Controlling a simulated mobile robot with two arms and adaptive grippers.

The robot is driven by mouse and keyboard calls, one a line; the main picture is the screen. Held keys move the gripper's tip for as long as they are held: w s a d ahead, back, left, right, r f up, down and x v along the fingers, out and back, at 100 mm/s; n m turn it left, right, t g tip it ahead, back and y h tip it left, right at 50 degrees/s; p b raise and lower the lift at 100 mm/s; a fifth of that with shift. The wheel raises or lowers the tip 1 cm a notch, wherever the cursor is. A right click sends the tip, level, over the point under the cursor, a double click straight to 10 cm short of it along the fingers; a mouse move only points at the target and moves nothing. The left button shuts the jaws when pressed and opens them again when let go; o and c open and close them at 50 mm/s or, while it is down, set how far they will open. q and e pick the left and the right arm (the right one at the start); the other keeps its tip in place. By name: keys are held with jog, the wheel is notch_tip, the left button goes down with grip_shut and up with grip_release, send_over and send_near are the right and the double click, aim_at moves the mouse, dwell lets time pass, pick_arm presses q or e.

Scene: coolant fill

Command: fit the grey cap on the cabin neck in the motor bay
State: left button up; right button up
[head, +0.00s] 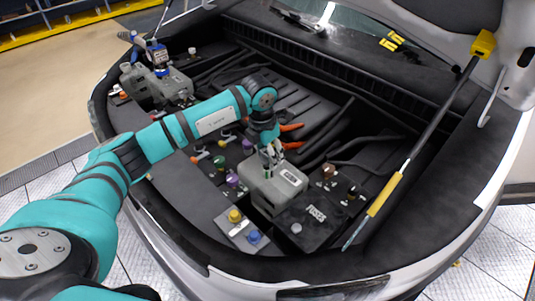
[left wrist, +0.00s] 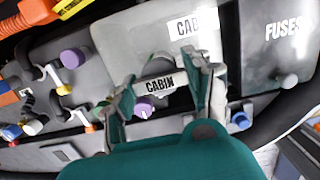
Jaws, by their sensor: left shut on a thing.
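My left gripper (head: 270,152) reaches down over the light grey tank (head: 272,188) in the motor bay. In the left wrist view its fingers (left wrist: 165,78) stand on either side of a grey piece with a slanted label reading CABIN. I take the held thing to be the grey cap, but its outline cannot be told apart. The tank (left wrist: 130,40) shows beyond the fingers, with another label, partly cut off, starting CAB. The cabin neck is hidden by the gripper, so I cannot tell whether cap and neck touch. My right gripper is not in view.
A dark box marked FUSES (head: 316,213) stands beside the tank. Yellow (head: 235,215) and blue (head: 254,237) caps sit at the front, a purple cap (head: 233,180) to the left. A yellow-handled strut (head: 385,193) crosses the right side. More grey tanks (head: 172,88) stand back left.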

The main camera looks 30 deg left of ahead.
aim_at(264, 160)
pick_arm(q)
jog(key=shift+f+b, duration=1.2)
jog(key=shift+f, duration=0.2)
jog(key=o, duration=1.1)
jog(key=shift+r, duration=0.1)
jog(key=r, duration=0.4)
jog(key=s+r, duration=0.1)
jog(key=r, duration=0.6)
jog(key=shift+s+a+r, duration=0.2)
jog(key=shift+a+r, duration=0.05)
jog(key=shift+r, duration=0.1)
